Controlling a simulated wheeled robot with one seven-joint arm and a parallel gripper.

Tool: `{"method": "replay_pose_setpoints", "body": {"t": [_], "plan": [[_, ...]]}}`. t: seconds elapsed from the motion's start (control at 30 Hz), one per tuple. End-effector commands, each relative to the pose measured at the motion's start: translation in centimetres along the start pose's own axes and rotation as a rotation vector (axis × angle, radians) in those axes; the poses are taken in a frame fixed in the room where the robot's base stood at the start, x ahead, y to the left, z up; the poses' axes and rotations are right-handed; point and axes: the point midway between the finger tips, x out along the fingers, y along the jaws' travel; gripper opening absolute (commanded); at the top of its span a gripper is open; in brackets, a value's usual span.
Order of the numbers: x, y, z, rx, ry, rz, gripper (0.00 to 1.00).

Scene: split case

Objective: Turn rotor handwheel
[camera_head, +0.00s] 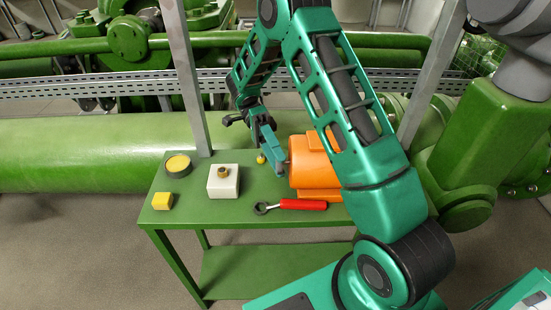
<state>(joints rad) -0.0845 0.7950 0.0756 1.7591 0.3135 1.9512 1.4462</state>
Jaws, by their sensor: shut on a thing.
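The orange split case (315,172) sits on the right part of the green table. My gripper (279,165) points down at the left end of this case, where the rotor comes out. It is shut on the rotor handwheel there. The handwheel is almost wholly hidden by the fingers, so its angle cannot be told. My arm passes in front of the case and hides its right side.
On the green table (222,210) are a dark round tin with yellow content (178,165), a yellow block (162,201), a white block with a brass fitting (223,183), a red-handled wrench (297,204) and a small yellow piece (261,158). Grey posts (188,85) stand behind.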

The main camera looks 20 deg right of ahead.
Motion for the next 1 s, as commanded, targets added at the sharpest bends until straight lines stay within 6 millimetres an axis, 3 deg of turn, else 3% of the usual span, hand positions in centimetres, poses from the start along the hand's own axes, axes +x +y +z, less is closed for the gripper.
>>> {"method": "replay_pose_setpoints", "body": {"t": [0.3, 0.33, 0.4, 0.73, 1.0], "plan": [[0.0, -0.3, -0.1, 0.0, 0.0, -0.004, 0.26], [0.0, -0.3, -0.1, 0.0, 0.0, -0.005, 0.55], [0.1, -0.3, -0.1, 0.0, 0.001, -0.004, 0.67], [0.0, 0.1, 0.0, 0.0, 0.001, -0.001, 0.67], [-0.4, 1.9, -0.2, -0.002, -0.001, 0.002, 0.67]]}}
